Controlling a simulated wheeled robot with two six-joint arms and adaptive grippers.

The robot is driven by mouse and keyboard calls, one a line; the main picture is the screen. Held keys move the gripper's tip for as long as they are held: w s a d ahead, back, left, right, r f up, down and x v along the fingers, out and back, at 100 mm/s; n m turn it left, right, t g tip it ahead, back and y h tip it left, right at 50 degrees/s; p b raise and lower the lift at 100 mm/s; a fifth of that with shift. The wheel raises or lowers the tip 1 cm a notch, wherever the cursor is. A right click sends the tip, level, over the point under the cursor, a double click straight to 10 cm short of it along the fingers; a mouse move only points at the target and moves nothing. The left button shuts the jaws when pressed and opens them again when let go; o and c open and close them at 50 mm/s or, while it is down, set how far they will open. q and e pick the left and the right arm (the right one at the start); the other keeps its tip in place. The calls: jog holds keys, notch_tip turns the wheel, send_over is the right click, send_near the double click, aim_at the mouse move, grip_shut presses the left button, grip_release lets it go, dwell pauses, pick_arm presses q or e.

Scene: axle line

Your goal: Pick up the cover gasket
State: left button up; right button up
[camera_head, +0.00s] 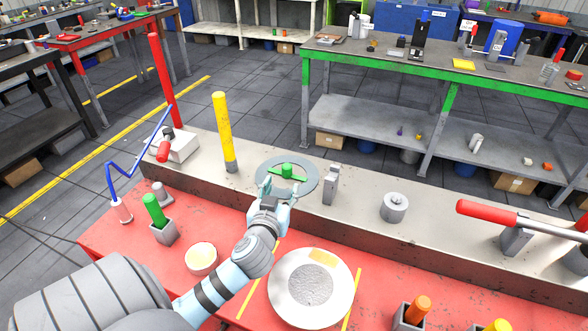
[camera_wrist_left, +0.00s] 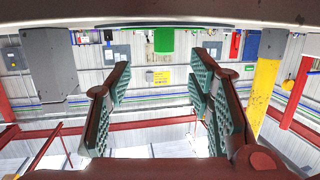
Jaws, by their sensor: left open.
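What looks like the cover gasket (camera_head: 305,183), a flat grey disc with a green bar and upright green grip (camera_head: 287,170) across its middle, lies on the raised grey shelf of the bench. My left gripper (camera_head: 276,189) is open and empty at the near side of the disc, its fingers overlapping the disc's near edge in the head view. In the left wrist view, the open fingers (camera_wrist_left: 160,100) have nothing between them up close; the green grip (camera_wrist_left: 163,42) shows beyond, between them. Whether the fingers touch the disc cannot be told. My right gripper is not in view.
A yellow post (camera_head: 222,130) stands left of the disc and a small grey block (camera_head: 331,185) stands right. A grey cylinder (camera_head: 394,207) is farther right. A round silver cover (camera_head: 311,288) lies on the red bench top. A red-handled tool (camera_head: 487,213) is at right.

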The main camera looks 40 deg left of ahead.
aim_at(286, 169)
pick_arm(q)
jog(key=x, duration=0.3)
jog(key=shift+a+r, duration=0.15)
jog(key=shift+a, duration=0.3)
jog(key=x, duration=0.7)
jog(key=shift+w+r+p, duration=0.1)
jog(key=shift+r+p, duration=0.1)
jog(key=shift+p, duration=0.1)
jog(key=shift+w, duration=0.1)
jog(key=shift+c, duration=0.3)
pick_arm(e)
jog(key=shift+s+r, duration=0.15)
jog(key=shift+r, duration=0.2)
pick_arm(q)
grip_shut()
